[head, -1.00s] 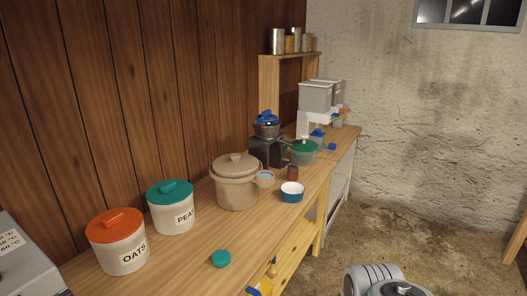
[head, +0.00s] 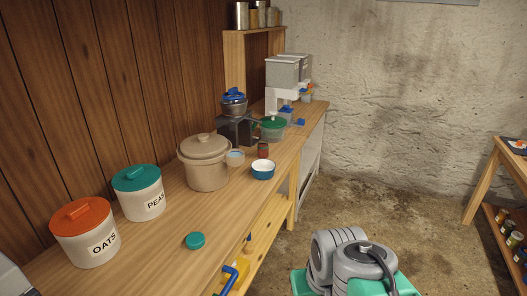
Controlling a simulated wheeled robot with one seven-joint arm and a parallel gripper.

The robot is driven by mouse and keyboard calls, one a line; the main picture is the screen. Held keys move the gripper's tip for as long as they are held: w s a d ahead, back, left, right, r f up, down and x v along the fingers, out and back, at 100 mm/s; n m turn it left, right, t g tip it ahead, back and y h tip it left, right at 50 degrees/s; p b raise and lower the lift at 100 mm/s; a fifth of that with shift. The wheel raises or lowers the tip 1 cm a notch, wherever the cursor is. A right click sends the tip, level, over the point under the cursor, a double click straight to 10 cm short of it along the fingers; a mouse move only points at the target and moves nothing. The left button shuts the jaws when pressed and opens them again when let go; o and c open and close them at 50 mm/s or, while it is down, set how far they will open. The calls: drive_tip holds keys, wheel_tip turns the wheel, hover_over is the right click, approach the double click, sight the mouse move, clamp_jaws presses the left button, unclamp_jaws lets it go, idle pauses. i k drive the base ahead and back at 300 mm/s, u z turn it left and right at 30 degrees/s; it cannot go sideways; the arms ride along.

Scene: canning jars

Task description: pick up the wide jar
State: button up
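I cannot tell which thing is the wide jar. Several small jars (head: 504,225) stand on the lower shelf of a wooden stand at the right edge, too small and cut off to make out well. On the bench stand a cream canister marked OATS with an orange lid (head: 88,240) and one marked PEAS with a teal lid (head: 142,200). Grey rounded parts of my arm show at the bottom, right of the bench. My gripper's fingers are not in view.
The wooden bench (head: 165,235) runs along the panelled wall. The floor (head: 385,190) between bench and right stand is clear.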

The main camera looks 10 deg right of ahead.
sight(262, 147)
drive_tip(key=z, duration=0.15)
drive_tip(key=k, duration=0.2)
drive_tip(key=z, duration=1.05)
drive_tip(key=k, duration=1.15)
drive_tip(key=z, duration=0.55)
drive_tip(key=i, duration=1.75)
drive_tip(key=u, duration=0.9)
drive_tip(key=i, duration=1.5)
drive_tip(key=u, duration=1.8)
drive_tip(key=i, duration=0.85)
drive_tip(key=u, duration=0.9)
drive_tip(key=i, duration=0.25)
drive_tip(key=u, duration=0.05)
